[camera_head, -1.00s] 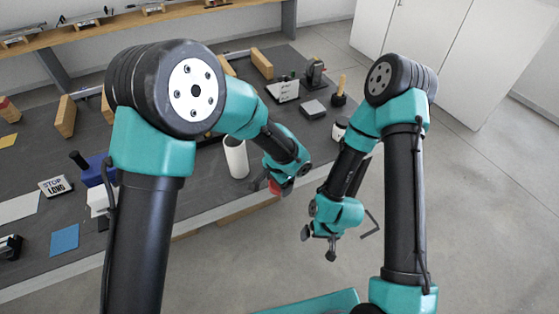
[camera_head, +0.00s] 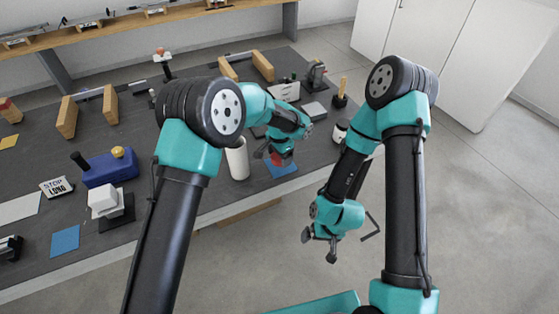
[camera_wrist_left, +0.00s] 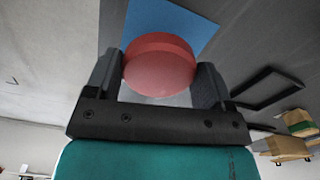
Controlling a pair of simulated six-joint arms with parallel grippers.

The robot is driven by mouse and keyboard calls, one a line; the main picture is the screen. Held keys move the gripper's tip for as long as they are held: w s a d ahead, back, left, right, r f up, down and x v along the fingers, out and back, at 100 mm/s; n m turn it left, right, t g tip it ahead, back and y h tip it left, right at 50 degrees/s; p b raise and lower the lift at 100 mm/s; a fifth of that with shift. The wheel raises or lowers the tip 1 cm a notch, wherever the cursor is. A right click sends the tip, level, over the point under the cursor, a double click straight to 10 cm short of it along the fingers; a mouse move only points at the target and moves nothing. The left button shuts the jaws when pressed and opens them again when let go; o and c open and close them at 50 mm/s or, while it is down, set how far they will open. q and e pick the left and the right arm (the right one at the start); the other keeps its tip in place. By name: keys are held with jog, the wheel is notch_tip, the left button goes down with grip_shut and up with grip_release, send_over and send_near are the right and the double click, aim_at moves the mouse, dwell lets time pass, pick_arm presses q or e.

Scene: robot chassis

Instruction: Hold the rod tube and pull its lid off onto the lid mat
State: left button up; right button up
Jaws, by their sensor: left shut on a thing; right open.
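My left gripper (camera_head: 281,159) is shut on a round red lid (camera_wrist_left: 159,66), seen between its two fingers in the left wrist view. In the head view the red lid (camera_head: 286,160) is partly hidden by the gripper. A blue mat (camera_head: 283,171) lies under and beside the lid near the table's front edge; it also shows behind the lid in the left wrist view (camera_wrist_left: 170,22). The white tube (camera_head: 237,163) stands upright left of the gripper, its top partly covered by my arm. My right gripper (camera_head: 322,243) is open and empty, beyond the table's front edge.
Another blue mat (camera_head: 65,240) lies at the front left. A dark blue block (camera_head: 108,170), a white block on a dark base (camera_head: 104,203) and a lettered sign (camera_head: 56,186) stand nearby. A white jar (camera_head: 339,133) is right of the left gripper.

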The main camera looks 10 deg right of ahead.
aim_at(279, 161)
pick_arm(q)
jog(key=shift+w, duration=0.3)
jog(key=shift+f, duration=1.8)
jog(key=shift+f, duration=0.1)
jog(key=o, duration=1)
notch_tip(279, 161, up, 12)
jog(key=shift+d+r, duration=0.1)
